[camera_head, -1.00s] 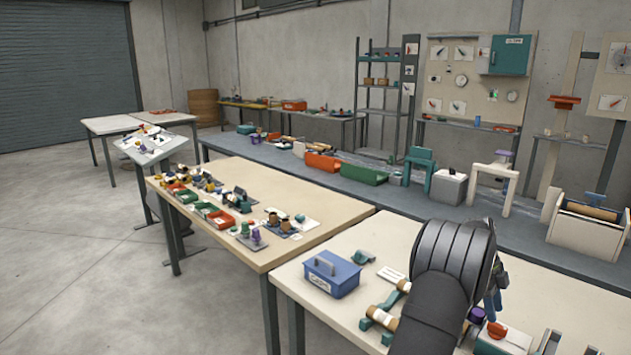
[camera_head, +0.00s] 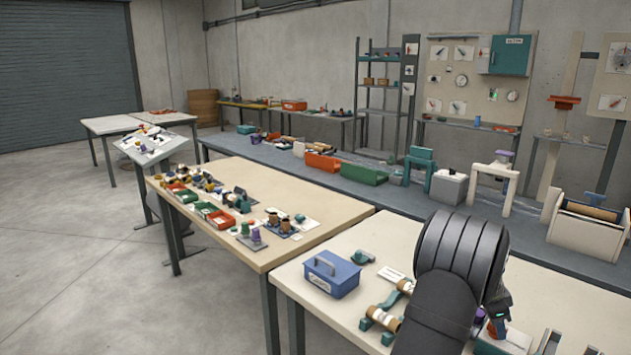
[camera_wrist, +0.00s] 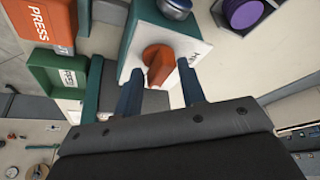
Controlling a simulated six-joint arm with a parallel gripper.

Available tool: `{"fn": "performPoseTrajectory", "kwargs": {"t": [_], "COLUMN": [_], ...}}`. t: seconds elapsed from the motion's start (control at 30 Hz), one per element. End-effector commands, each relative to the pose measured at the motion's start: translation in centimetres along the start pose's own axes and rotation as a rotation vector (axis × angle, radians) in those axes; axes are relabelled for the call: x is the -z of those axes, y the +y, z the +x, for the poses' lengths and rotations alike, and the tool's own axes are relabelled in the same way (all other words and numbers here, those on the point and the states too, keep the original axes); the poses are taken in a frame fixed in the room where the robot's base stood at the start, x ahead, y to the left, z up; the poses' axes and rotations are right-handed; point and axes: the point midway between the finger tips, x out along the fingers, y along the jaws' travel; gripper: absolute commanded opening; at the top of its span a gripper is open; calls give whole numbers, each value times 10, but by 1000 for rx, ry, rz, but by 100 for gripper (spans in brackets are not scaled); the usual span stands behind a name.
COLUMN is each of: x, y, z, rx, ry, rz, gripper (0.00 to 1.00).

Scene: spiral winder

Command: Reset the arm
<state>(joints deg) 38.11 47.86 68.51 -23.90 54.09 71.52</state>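My gripper (camera_wrist: 160,80) shows in the wrist view with its two dark blue fingers apart and nothing held between them. An orange knob (camera_wrist: 158,62) on a white block (camera_wrist: 192,46) with teal sides lies beyond the fingertips, roughly in line with the gap. I cannot tell the distance to it. In the head view my black arm reaches over the right part of the near table (camera_head: 345,246), and my gripper is mostly hidden behind the wrist. An object with a red knob (camera_head: 496,330) stands close below the wrist.
A blue box with a handle (camera_head: 331,274) and rollers on teal stands (camera_head: 386,317) stand left of my arm on the near table. The middle table (camera_head: 330,205) holds small trays. A long grey bench (camera_head: 330,172) runs behind. Orange (camera_wrist: 45,22) and green bins (camera_wrist: 60,78) show in the wrist view.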

Motion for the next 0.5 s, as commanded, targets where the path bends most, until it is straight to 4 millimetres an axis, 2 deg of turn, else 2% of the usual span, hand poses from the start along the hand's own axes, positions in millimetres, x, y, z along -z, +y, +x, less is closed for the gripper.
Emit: {"fn": "performPoseTrajectory", "kwargs": {"t": [0.2,0.5], "x": [0,0], "y": [0,0], "z": [0,0], "rx": [31,37], "ry": [1,0], "rz": [-73,-87], "gripper": [36,36]}}
